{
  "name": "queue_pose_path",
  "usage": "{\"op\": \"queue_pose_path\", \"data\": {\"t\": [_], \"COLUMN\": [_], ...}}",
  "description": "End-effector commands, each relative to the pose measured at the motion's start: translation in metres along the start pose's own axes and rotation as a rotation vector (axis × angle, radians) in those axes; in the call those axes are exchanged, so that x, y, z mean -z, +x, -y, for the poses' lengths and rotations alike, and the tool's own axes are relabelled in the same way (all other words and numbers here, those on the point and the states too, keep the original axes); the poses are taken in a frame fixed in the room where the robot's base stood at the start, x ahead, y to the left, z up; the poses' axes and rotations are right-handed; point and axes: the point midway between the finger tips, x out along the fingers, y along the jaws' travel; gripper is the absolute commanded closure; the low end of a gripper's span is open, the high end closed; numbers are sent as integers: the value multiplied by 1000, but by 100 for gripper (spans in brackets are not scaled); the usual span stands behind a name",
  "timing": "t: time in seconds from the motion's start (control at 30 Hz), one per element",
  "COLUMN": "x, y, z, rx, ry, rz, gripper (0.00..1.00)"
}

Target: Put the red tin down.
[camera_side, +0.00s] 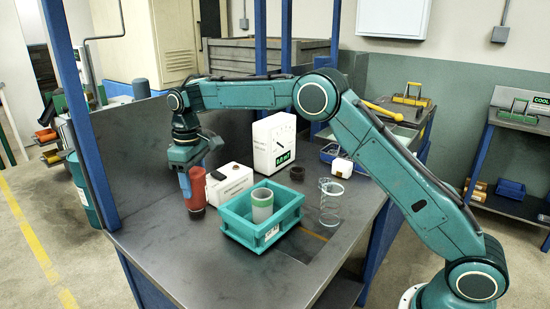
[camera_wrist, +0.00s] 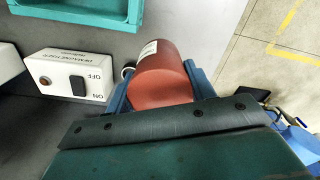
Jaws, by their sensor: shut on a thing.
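The red tin (camera_side: 197,187) is upright at the left part of the grey bench, with a darker lower part. My gripper (camera_side: 186,184) is shut on it, with a blue finger showing along its side. In the wrist view the red tin (camera_wrist: 162,78) lies between the two blue fingers of my gripper (camera_wrist: 160,88), and a white label shows on its side. The tin's foot is at or just above the bench top; I cannot tell whether it touches.
A white demagnetizer box (camera_side: 229,183) stands just right of the tin. A teal crate (camera_side: 237,234) holding a pale green cylinder (camera_side: 262,203) is in front. Bare bench lies left of the tin.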

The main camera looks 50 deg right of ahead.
Motion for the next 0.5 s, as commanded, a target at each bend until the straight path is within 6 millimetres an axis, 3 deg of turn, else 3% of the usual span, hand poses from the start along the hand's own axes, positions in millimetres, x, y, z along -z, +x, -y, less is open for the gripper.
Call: {"op": "queue_pose_path", "data": {"t": [0.23, 0.5], "x": [0, 0], "y": [42, 55], "z": [0, 0], "rx": [0, 0], "ry": [0, 0], "rz": [1, -2], "gripper": [74, 74]}}
